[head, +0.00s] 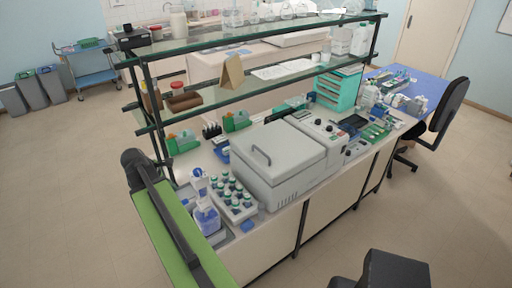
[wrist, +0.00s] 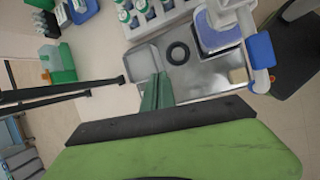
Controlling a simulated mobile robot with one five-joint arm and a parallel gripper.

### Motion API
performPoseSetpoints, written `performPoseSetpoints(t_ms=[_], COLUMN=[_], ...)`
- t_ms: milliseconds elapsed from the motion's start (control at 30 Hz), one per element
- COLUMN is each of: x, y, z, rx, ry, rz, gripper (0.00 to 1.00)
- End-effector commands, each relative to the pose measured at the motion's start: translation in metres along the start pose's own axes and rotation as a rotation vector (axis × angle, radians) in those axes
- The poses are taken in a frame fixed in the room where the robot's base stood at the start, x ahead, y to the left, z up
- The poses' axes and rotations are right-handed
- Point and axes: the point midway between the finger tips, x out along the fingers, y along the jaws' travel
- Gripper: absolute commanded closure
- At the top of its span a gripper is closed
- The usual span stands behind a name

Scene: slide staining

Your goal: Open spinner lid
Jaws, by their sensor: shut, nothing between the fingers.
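The spinner (head: 285,190) is a large pale grey box on the bench in the head view. Its lid (head: 290,145) lies flat and closed, with a dark handle (head: 261,154) on top towards the left. A control panel with knobs (head: 320,127) is on its right side. The spinner does not show in the wrist view. My gripper (wrist: 157,82) shows there as two narrow green fingers, shut and empty, over the bench's left end. My green and black arm stands left of the bench in the head view, well apart from the spinner; the fingertips cannot be made out there.
A rack of green-capped bottles (head: 233,200) and a blue-filled bottle (head: 206,217) stand left of the spinner. A metal tray (wrist: 198,77) with a black ring (wrist: 178,53) lies below my fingers. A glass shelf on black posts (head: 250,90) runs behind the spinner.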

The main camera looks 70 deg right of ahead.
Motion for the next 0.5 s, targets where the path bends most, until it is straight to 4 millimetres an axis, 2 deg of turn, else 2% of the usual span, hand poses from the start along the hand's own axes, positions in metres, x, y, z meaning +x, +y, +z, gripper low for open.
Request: performPoseSetpoints(t_ms=[33, 100, 200, 300, 400, 500], x=[-0.002, 0.005, 0.012, 0.016, 0.019, 0.022], y=[0.017, 0.025, 0.025, 0.01, -0.005, -0.016], z=[0.058, 0.121, 0.198, 0.256, 0.3, 0.324], rx=[-0.086, -0.23, -0.361, -0.318, -0.262, -0.229], ry=[-0.057, -0.131, -0.204, -0.225, -0.235, -0.241], rz=[-0.004, -0.02, -0.064, -0.108, -0.143, -0.163], gripper=[1.0, 1.0, 1.0, 1.0, 1.0, 1.0])
